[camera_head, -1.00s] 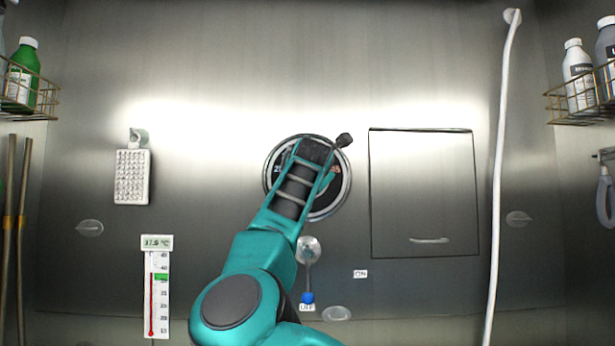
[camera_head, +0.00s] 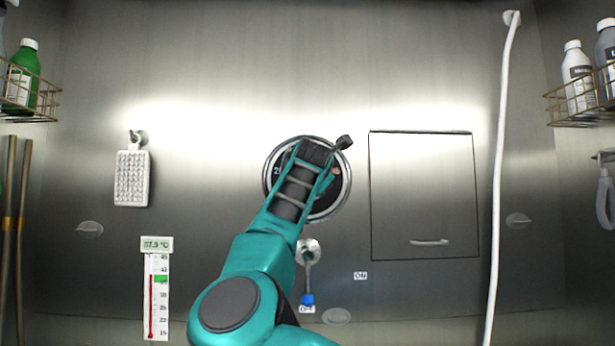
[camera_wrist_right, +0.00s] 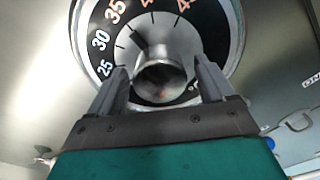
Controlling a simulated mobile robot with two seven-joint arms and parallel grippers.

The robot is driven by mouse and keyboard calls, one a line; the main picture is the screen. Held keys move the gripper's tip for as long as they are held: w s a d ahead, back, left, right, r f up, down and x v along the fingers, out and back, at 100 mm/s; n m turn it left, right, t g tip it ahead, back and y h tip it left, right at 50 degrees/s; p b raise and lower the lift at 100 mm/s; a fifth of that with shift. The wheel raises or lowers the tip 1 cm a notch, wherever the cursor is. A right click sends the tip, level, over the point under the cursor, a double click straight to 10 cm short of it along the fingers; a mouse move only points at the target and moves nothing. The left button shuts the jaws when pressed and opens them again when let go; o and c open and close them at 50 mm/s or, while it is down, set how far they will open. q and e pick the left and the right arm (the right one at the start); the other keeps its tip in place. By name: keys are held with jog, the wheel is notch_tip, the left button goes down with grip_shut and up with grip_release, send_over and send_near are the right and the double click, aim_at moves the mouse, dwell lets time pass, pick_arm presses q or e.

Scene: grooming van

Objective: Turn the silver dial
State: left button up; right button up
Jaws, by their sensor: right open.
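The dial plate (camera_head: 342,190) is a round black face with a silver rim on the steel wall, mostly hidden behind my right arm in the head view. In the right wrist view the silver dial knob (camera_wrist_right: 160,76) stands out from the black numbered face (camera_wrist_right: 213,35). Its dark pointer aims up and left, between the 30 and 35 marks and the top. My right gripper (camera_wrist_right: 167,82) is open, with one finger on each side of the knob. Whether the fingers touch it, I cannot tell. My left gripper is not in view.
A lever with a blue tip (camera_head: 307,299) hangs below the dial, pointing at a label. A closed square hatch (camera_head: 423,195) is to the right. A thermometer (camera_head: 156,290) and a brush-like pad (camera_head: 132,178) are on the left wall area. A white hose (camera_head: 498,180) hangs at right.

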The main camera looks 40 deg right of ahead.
pick_arm(q)
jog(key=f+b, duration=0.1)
jog(key=b, duration=0.1)
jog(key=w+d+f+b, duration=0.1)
jog(key=b, duration=0.1)
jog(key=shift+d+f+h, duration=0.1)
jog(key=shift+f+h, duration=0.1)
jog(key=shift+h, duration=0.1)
pick_arm(e)
jog(key=v, duration=1.2)
jog(key=shift+s+a, duration=0.25)
jog(key=shift+s, duration=0.1)
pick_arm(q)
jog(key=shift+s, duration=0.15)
